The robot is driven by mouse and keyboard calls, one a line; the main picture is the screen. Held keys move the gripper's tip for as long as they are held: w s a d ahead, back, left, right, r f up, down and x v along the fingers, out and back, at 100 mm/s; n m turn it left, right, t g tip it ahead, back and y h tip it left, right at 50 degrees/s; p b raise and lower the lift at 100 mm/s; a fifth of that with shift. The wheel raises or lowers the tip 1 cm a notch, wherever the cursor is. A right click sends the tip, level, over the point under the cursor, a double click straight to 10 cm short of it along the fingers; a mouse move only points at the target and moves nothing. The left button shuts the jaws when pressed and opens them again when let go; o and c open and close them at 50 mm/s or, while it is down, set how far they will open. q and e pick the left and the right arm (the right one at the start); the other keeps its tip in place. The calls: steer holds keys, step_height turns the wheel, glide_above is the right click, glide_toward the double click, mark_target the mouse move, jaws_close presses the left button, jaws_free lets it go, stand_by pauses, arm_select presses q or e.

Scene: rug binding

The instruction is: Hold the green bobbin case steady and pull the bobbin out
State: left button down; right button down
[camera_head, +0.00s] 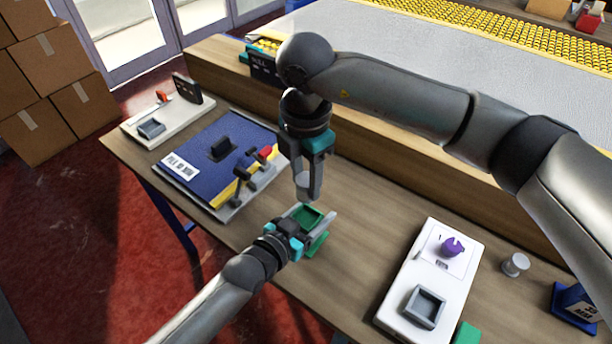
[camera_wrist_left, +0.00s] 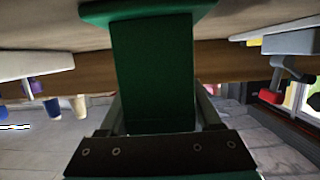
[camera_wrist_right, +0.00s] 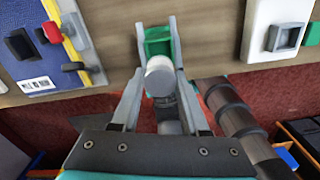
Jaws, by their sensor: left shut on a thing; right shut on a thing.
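The green bobbin case (camera_head: 307,215) is above the wooden table, with its foot near or on the tabletop. It fills the middle of the left wrist view (camera_wrist_left: 153,70). My left gripper (camera_head: 311,228) is shut on its sides. My right gripper (camera_head: 305,190) points down above the case and is shut on a pale grey round bobbin (camera_head: 301,179). In the right wrist view the bobbin (camera_wrist_right: 160,76) sits between the fingertips, with the green case (camera_wrist_right: 157,45) beyond it. The bobbin appears clear above the case; its lower edge is partly covered by a finger.
A blue fixture (camera_head: 200,160) with levers stands left of my grippers. A white tray (camera_head: 452,276) with a purple part (camera_head: 452,246) and a grey square cup (camera_head: 425,306) stands right. A grey cylinder (camera_head: 515,264) stands farther right. Bare tabletop separates them.

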arm_select(q)
jaws_free()
steer(key=v, duration=1.2)
stand_by(0.3)
